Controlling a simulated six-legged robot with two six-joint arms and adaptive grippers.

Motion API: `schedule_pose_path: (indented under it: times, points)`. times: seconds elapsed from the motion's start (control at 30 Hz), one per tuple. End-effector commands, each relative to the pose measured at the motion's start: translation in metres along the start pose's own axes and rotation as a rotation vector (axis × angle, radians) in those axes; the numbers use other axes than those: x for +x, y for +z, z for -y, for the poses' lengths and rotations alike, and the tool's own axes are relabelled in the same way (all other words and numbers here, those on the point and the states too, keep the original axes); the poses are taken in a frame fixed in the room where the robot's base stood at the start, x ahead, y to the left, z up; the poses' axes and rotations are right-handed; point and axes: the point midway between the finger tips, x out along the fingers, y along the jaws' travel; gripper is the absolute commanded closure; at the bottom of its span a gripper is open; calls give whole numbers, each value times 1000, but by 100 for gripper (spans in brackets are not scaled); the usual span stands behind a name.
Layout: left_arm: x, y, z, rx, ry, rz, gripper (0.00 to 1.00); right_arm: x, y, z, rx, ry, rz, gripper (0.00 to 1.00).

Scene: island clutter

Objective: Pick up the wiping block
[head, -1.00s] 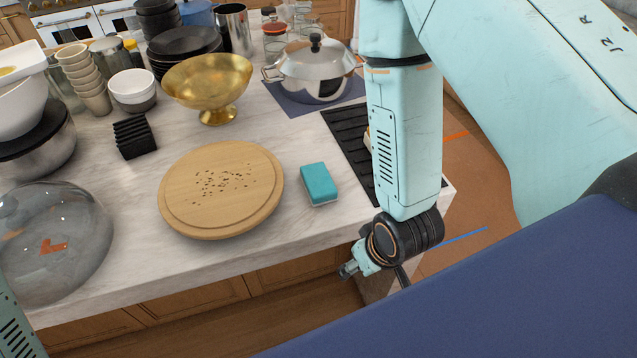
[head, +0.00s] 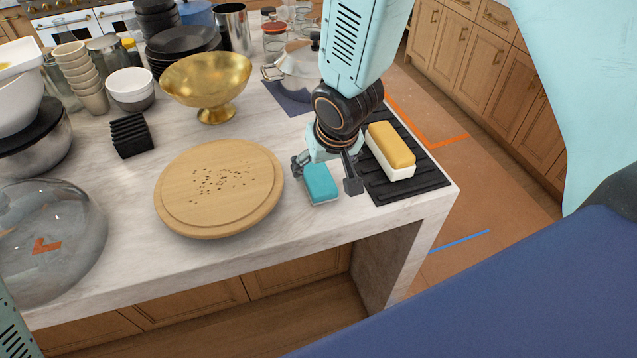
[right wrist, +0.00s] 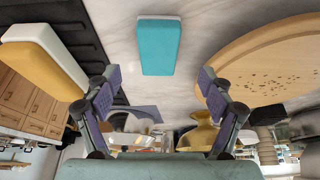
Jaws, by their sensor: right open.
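The wiping block looks to be the teal block (head: 321,184) with a pale layer underneath, lying flat on the marble island near its front edge. My right gripper (head: 325,175) is open above it, with one finger to each side in the head view and nothing held. In the right wrist view the block (right wrist: 158,46) lies beyond the gap between the open fingertips (right wrist: 156,84); they do not appear to touch it. My left gripper is out of view.
A round wooden board (head: 219,190) with dark crumbs lies close to the left of the block. A yellow-and-white block (head: 391,148) sits on a black ribbed mat (head: 420,183) to the right. A gold bowl (head: 206,80) and steel pot (head: 297,67) stand behind.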

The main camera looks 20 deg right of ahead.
Motion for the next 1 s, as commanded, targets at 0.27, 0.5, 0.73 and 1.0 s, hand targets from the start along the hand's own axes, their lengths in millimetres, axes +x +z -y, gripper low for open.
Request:
schedule_pose_path:
  times: [0.27, 0.5, 0.73, 1.0]
  points:
    - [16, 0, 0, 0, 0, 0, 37, 18, 2, 0, -1, -1, 0, 19]
    - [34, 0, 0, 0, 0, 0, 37, 35, 5, -2, -1, -1, 0, 19]
    - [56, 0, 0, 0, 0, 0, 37, 57, 7, -2, -1, -1, 0, 19]
    - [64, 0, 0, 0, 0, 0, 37, 68, 6, -3, -1, -1, 0, 19]
